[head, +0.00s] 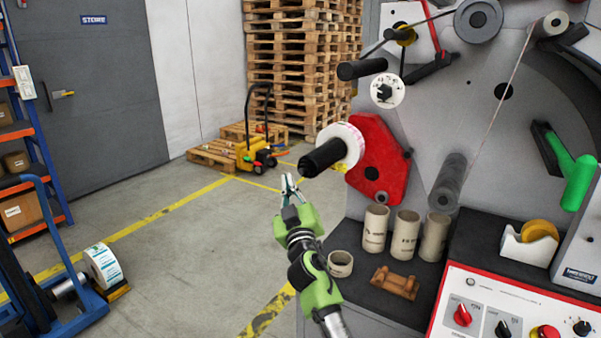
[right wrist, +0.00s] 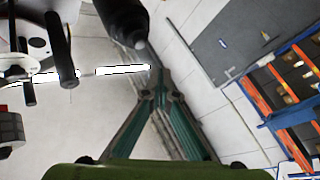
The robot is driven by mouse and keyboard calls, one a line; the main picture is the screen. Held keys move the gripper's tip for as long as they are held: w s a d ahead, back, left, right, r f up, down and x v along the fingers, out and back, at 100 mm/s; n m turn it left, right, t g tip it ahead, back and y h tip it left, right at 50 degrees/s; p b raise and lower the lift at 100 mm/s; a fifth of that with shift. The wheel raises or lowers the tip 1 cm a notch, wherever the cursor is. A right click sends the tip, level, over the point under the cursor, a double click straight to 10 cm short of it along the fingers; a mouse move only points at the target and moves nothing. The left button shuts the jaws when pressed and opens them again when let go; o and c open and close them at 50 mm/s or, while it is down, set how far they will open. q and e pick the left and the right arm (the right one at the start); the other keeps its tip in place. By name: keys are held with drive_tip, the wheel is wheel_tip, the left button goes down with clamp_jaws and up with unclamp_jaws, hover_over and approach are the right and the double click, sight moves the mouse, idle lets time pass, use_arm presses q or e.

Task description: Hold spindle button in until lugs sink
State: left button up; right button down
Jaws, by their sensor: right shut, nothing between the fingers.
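The black spindle (head: 322,158) sticks out to the left from the red plate (head: 378,165) on the rewinder, with a white and pink ring-shaped roll (head: 345,143) around its base. In the right wrist view the spindle (right wrist: 120,15) comes in from the top, and its grey rounded end, apparently the button (right wrist: 140,44), faces the fingertips. My right gripper (head: 288,178) is shut and empty, just below and left of the spindle's free end. In the right wrist view its fingertips (right wrist: 160,78) meet close to that end, seemingly apart from it. I cannot make out the lugs. My left gripper is out of view.
Cardboard cores (head: 406,235) and a brown wooden block (head: 395,283) stand on the dark ledge below the spindle. A tape dispenser (head: 530,243) and a control panel (head: 510,310) are at the right. Open floor lies left of the spindle.

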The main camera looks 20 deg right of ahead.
drive_tip(key=shift+s+a, duration=0.65)
drive_tip(key=shift+a, duration=0.25)
drive_tip(key=s+a+f+g+y, duration=0.1)
drive_tip(key=s+f+g, duration=0.2)
drive_tip(key=f, duration=1.1)
drive_tip(key=s+f+g+y, duration=0.1)
drive_tip(key=s+f+g, duration=0.15)
drive_tip(key=f, duration=1.15)
drive_tip(key=s+a+f+g+y, duration=0.1)
drive_tip(key=s+f+g, duration=0.25)
drive_tip(key=f, duration=1.05)
drive_tip(key=s+d+f+g, duration=0.1)
drive_tip(key=s+f+g, duration=0.3)
drive_tip(key=s+f, duration=1.5)
drive_tip(key=s+d+f+g, duration=0.1)
drive_tip(key=s+f, duration=0.4)
drive_tip(key=s, duration=0.8)
drive_tip(key=s+d+f+m+g, duration=0.1)
drive_tip(key=s+f+g, duration=0.2)
drive_tip(key=s, duration=1)
drive_tip(key=s+d+f+g, duration=0.1)
drive_tip(key=s+f+g, duration=0.2)
drive_tip(key=s+f, duration=0.5)
drive_tip(key=s, duration=0.6)
drive_tip(key=shift+f, duration=0.25)
